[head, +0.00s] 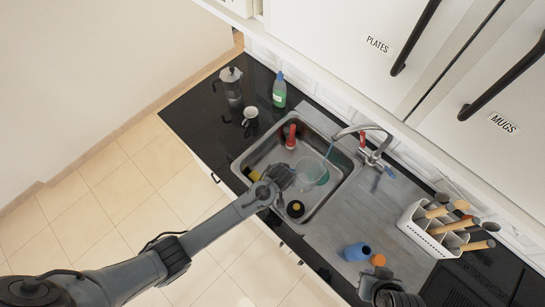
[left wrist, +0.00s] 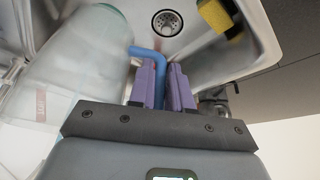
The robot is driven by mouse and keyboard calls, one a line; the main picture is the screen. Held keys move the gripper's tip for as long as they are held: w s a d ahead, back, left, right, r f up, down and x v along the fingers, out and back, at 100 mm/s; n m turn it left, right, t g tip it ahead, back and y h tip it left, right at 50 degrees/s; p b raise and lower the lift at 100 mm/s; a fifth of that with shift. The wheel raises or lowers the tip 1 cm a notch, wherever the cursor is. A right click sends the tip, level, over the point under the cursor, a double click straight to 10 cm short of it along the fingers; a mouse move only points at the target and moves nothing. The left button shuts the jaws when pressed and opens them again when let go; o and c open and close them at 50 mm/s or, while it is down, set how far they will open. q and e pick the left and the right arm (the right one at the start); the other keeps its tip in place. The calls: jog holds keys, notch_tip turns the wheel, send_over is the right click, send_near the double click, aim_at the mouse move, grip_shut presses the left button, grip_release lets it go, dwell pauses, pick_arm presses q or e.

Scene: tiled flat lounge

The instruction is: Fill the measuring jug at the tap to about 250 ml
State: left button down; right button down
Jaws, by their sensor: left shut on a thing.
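The clear, greenish measuring jug (head: 312,172) is in the sink (head: 335,193), below the tap (head: 352,130). A thin pale-blue streak, seemingly water, runs from the spout down to the jug. My left gripper (head: 284,179) is at the jug's left side. In the left wrist view its purple fingers (left wrist: 162,85) are shut on the jug's blue handle (left wrist: 148,53), with the clear jug wall (left wrist: 75,65) at left. A small red mark shows on that wall; the water level cannot be read. The tap has a red lever (head: 362,140) and a blue lever (head: 389,171).
A red item (head: 291,136), yellow sponge (head: 254,174) and black-and-yellow item (head: 295,209) are around the basin. A green bottle (head: 279,92), cup (head: 250,118) and moka pot (head: 231,86) stand behind left. A utensil rack (head: 421,228) and blue bottle (head: 357,251) are at right.

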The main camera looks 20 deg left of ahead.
pick_arm(q)
jog(key=w+d+b, duration=0.2)
jog(key=b, duration=0.1)
jog(key=w+d+b, duration=0.1)
jog(key=b, duration=0.1)
jog(key=shift+w+d+f, duration=0.3)
jog(key=w+d+b, duration=0.1)
jog(key=w+b, duration=0.5)
jog(key=w, duration=0.3)
jog(key=shift+w+r, duration=0.35)
jog(key=shift+w, duration=0.05)
jog(key=shift+d, duration=0.1)
dwell(3.9)
